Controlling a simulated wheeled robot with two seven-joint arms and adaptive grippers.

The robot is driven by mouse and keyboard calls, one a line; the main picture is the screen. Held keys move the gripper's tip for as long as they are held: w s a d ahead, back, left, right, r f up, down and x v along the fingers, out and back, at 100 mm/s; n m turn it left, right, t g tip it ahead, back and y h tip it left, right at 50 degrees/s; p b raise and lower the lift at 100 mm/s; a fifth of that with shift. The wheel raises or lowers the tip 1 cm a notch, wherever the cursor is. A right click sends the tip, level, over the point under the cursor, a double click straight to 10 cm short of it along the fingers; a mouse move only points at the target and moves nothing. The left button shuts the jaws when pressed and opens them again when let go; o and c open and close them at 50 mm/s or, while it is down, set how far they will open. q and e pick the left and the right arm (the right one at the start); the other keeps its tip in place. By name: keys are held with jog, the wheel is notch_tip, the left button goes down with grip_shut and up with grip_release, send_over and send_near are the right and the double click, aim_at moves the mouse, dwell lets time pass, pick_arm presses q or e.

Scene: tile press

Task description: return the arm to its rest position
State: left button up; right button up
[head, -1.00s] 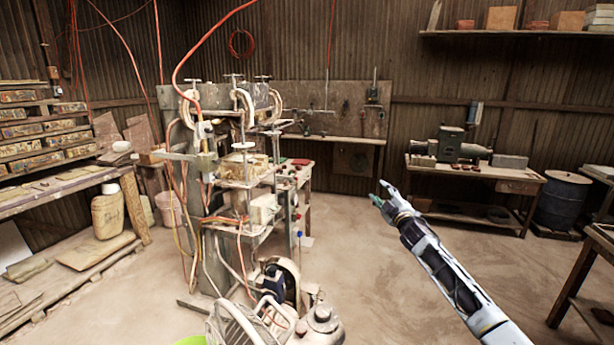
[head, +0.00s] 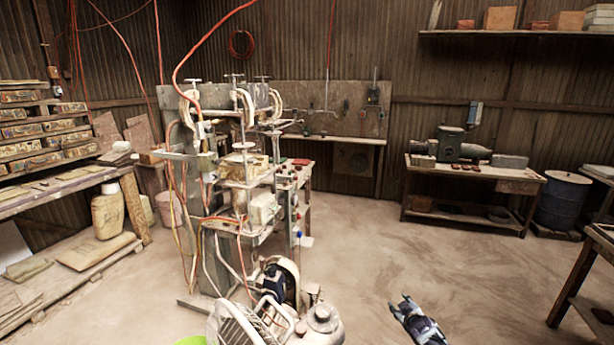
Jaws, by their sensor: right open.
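My right gripper (head: 405,305) is low in the head view, right of centre near the bottom edge. Its fingers are apart, nothing shows between them, and bare floor lies around it in the picture. Most of my right arm is out of the frame. My left gripper is not in view. The tile press (head: 228,150), a tall frame with hoses and clamps, stands left of centre, well to the left of my right gripper and apart from it.
A white wire basket (head: 240,325) and a pale canister (head: 322,325) stand at the bottom middle. A workbench (head: 470,174) with a green machine (head: 452,142) and a blue barrel (head: 562,200) stand at the back right. The floor (head: 390,245) between is clear.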

jog(key=s+a+f+m+g, duration=0.25)
jog(key=s+f+g, duration=0.35)
jog(key=s+f, duration=2.45)
jog(key=s+a+f+g, duration=0.1)
jog(key=s+a+f, duration=0.1)
jog(key=s, duration=1.1)
jog(key=s+a+f+g, duration=0.2)
jog(key=s+f, duration=0.3)
jog(key=s, duration=0.9)
jog(key=s+a+f+g+y, duration=0.1)
jog(key=s+a+f+g, duration=0.1)
jog(key=s, duration=1.2)
jog(key=shift+a+f+m, duration=0.35)
jog(key=shift+a+f, duration=0.4)
jog(key=shift+f, duration=0.05)
